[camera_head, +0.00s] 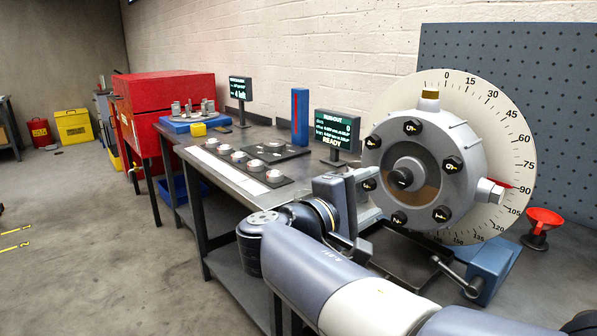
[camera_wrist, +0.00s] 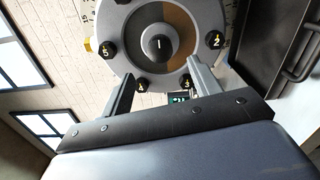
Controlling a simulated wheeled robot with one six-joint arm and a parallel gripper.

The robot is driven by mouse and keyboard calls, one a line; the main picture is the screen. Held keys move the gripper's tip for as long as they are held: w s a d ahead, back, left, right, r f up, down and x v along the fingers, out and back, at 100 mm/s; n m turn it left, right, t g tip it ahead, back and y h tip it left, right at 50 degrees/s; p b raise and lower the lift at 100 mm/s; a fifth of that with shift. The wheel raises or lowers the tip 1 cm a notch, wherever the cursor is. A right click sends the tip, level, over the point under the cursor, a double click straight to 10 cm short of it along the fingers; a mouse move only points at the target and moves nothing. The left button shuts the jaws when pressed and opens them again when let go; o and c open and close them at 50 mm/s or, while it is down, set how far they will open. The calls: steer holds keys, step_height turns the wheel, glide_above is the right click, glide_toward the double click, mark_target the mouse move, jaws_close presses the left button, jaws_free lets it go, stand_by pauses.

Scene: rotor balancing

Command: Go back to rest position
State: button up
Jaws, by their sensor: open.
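My gripper (camera_head: 370,202) is at the left side of the grey rotor (camera_head: 455,207), in front of its face. In the wrist view my gripper (camera_wrist: 160,70) has its two fingers spread wide with nothing between them. The rotor (camera_wrist: 180,75) fills the upper middle there, with its black numbered bolts and round hub; whether a finger touches it I cannot tell. The rotor stands before a white degree dial (camera_head: 505,130). A brass piece (camera_head: 429,99) sits at its top and a silver block (camera_head: 489,191) at its right edge.
A red funnel (camera_head: 541,218) stands at the right. The floor (camera_head: 75,220) at left is largely clear.

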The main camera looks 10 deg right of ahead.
mark_target(397, 181)
steer(key=x, duration=0.9)
steer(key=shift+w+d, duration=0.15)
steer(key=shift+d, duration=0.05)
